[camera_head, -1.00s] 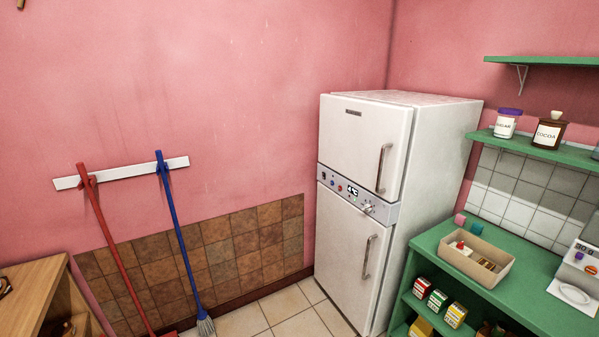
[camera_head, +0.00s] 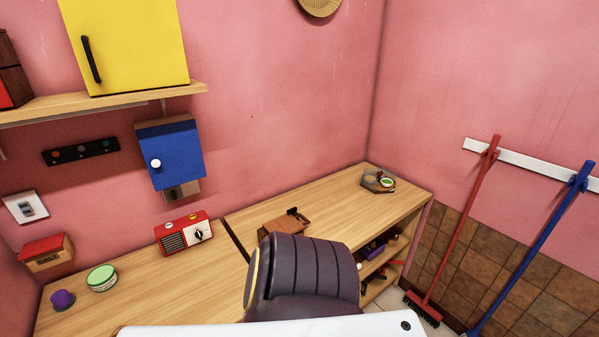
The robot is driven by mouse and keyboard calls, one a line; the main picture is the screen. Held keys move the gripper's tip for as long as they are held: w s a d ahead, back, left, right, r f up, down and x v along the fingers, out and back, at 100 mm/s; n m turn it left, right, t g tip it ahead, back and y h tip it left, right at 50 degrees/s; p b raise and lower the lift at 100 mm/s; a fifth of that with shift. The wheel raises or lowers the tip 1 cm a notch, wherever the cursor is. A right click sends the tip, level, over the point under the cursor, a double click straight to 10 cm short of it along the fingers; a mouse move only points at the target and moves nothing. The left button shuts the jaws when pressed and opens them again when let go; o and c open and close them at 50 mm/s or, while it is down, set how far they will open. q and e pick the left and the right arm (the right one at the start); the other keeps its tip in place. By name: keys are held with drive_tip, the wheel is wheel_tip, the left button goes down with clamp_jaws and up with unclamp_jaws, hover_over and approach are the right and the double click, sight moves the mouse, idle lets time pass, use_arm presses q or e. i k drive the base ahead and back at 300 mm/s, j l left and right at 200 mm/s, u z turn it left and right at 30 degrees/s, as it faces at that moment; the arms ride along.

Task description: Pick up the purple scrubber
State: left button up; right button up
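A small round purple thing (camera_head: 62,299) with a narrower top stands on the wooden counter (camera_head: 215,292) at the lower left. It looks like the purple scrubber, but it is small and I cannot be sure. Another purple item (camera_head: 375,250) sits on the open shelf below the counter at the right; its shape is unclear. Neither of my grippers is in view.
A round green-topped container (camera_head: 102,278) stands right of the small purple thing. A red radio (camera_head: 184,234), a salt box (camera_head: 47,252) and a brown wooden piece (camera_head: 286,224) are near. A blue wall cabinet (camera_head: 170,153) hangs above. A red broom (camera_head: 460,230) hangs at the right.

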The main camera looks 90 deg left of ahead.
sight(62, 300)
drive_tip(key=u, duration=4.75)
